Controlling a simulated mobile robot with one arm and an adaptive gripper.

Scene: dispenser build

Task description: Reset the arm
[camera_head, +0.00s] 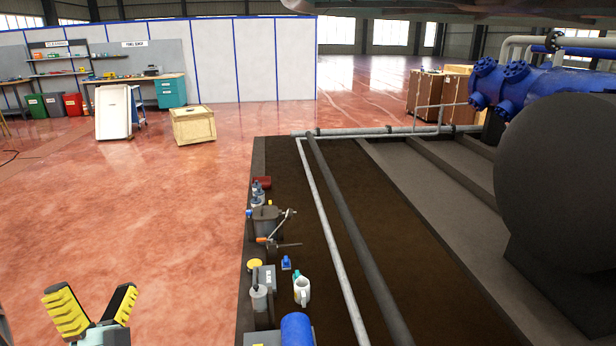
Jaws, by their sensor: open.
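My gripper (96,312) shows at the lower left of the head view. Its two fingers with yellow ribbed pads point up and stand apart, with nothing between them. It is over the red floor, left of the dark platform, and touches nothing that I can see. The rest of my arm is mostly outside the picture.
A dark platform (285,218) with long pipes (352,243) runs up the middle. A wooden crate (194,126) stands farther back. The red floor (150,210) at left is clear.

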